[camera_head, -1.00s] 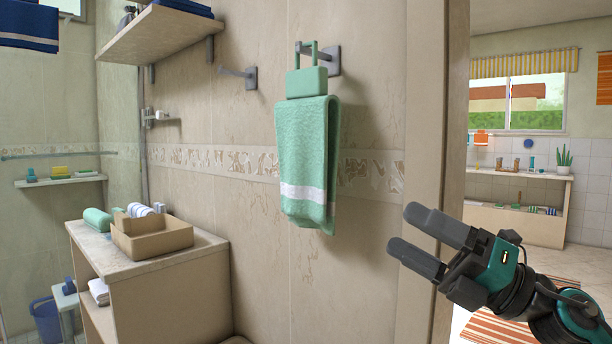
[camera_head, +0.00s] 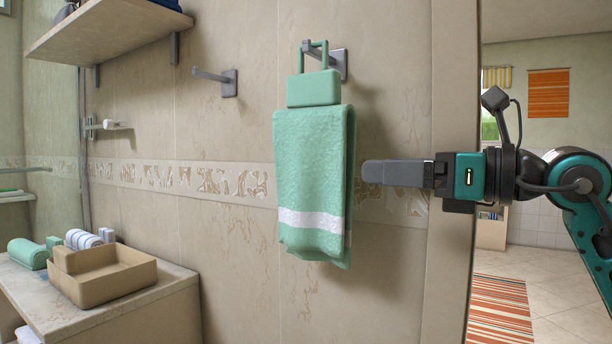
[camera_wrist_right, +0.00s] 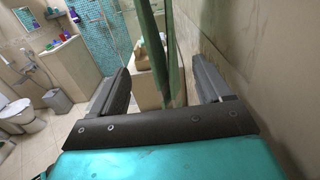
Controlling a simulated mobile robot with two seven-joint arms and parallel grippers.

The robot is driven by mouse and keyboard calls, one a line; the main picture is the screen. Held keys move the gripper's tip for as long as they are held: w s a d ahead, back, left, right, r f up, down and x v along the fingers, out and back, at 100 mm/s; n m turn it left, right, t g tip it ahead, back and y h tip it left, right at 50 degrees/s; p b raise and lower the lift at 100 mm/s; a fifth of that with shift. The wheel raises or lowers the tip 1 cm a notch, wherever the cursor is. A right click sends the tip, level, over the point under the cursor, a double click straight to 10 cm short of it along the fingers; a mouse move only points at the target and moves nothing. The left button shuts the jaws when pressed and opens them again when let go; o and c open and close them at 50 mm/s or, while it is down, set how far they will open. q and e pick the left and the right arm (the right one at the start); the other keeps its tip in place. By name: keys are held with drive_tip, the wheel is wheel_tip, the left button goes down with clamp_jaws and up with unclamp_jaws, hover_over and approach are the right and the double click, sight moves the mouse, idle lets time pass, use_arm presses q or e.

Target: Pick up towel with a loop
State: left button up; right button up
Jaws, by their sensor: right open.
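A green towel (camera_head: 312,175) with a white stripe hangs on the wall from a green loop holder (camera_head: 315,88) over a grey hook (camera_head: 337,62). My right gripper (camera_head: 366,172) is just right of the towel's right edge, level with its middle and pointing left at it. In the right wrist view the jaws (camera_wrist_right: 161,66) are open, with the towel (camera_wrist_right: 175,50) seen edge-on in the gap between them. I cannot tell whether the fingertips are past its edge. My left gripper does not show.
An empty wall hook (camera_head: 215,78) is left of the towel. A wooden shelf (camera_head: 105,38) is at upper left. A tan box (camera_head: 105,275) and rolled towels sit on a cabinet at lower left. The door frame (camera_head: 452,250) stands behind my right arm.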

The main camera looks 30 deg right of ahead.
sight(352, 166)
drive_tip(key=p+x, duration=0.1)
drive_tip(key=x, duration=0.3)
drive_tip(key=shift+w+a+r, duration=0.1)
drive_tip(key=shift+w+r, duration=0.05)
drive_tip(key=shift+p+x, duration=0.45)
drive_tip(key=shift+x, duration=0.35)
drive_tip(key=shift+w+a, duration=0.2)
drive_tip(key=shift+w, duration=0.25)
drive_tip(key=p+x, duration=0.1)
drive_tip(key=x, duration=0.2)
drive_tip(key=shift+w, duration=0.2)
drive_tip(key=shift+w+a, duration=0.2)
drive_tip(key=shift+w, duration=0.2)
drive_tip(key=shift+c, duration=0.3)
drive_tip(key=c, duration=1.1)
